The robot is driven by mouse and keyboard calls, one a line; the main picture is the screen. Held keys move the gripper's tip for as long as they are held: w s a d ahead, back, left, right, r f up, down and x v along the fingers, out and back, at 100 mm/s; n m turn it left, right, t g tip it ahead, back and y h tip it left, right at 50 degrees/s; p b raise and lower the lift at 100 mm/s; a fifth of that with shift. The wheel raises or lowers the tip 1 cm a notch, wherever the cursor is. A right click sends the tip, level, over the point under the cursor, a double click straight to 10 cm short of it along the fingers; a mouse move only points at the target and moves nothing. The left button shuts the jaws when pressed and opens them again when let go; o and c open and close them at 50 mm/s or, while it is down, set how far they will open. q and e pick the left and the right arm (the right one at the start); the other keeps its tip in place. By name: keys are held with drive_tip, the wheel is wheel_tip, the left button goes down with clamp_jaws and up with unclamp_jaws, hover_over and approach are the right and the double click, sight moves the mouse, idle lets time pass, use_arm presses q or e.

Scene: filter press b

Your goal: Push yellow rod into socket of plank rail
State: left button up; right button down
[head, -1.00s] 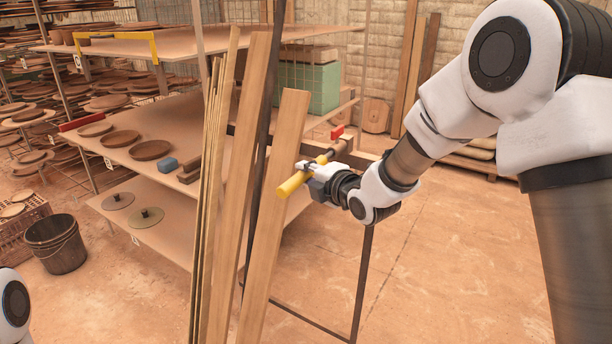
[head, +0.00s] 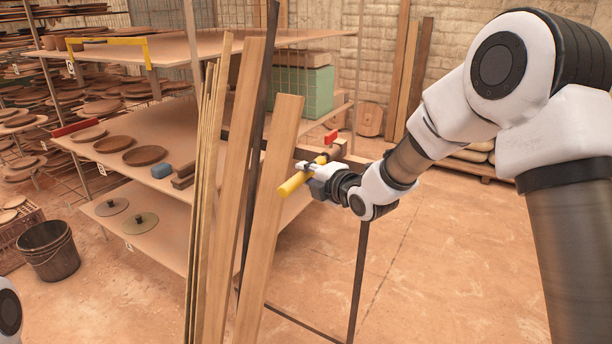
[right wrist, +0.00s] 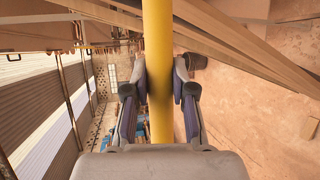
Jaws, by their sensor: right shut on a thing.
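My right gripper (head: 318,170) is shut on the yellow rod (head: 294,184). The rod lies slanted across the right edge of the nearest leaning plank (head: 272,200), its near end pointing down-left. In the right wrist view the rod (right wrist: 159,110) runs straight between both fingers (right wrist: 160,78) and out of the top edge. A brown piece with a red tip (head: 331,137) shows just behind the gripper. I cannot make out a socket or whether the rod's far end touches one. My left gripper is out of view.
Several long planks (head: 243,150) lean upright left of the rod. Shelves with plates (head: 140,110) stand behind them, a black bucket (head: 48,249) at the left. A green box (head: 305,92) sits on the shelf. The floor (head: 470,260) at the right is clear.

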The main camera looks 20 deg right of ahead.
drive_tip(key=shift+w+d, duration=0.3)
drive_tip(key=shift+d, duration=0.1)
drive_tip(key=c, duration=0.9)
unclamp_jaws()
drive_tip(key=v, duration=1.2)
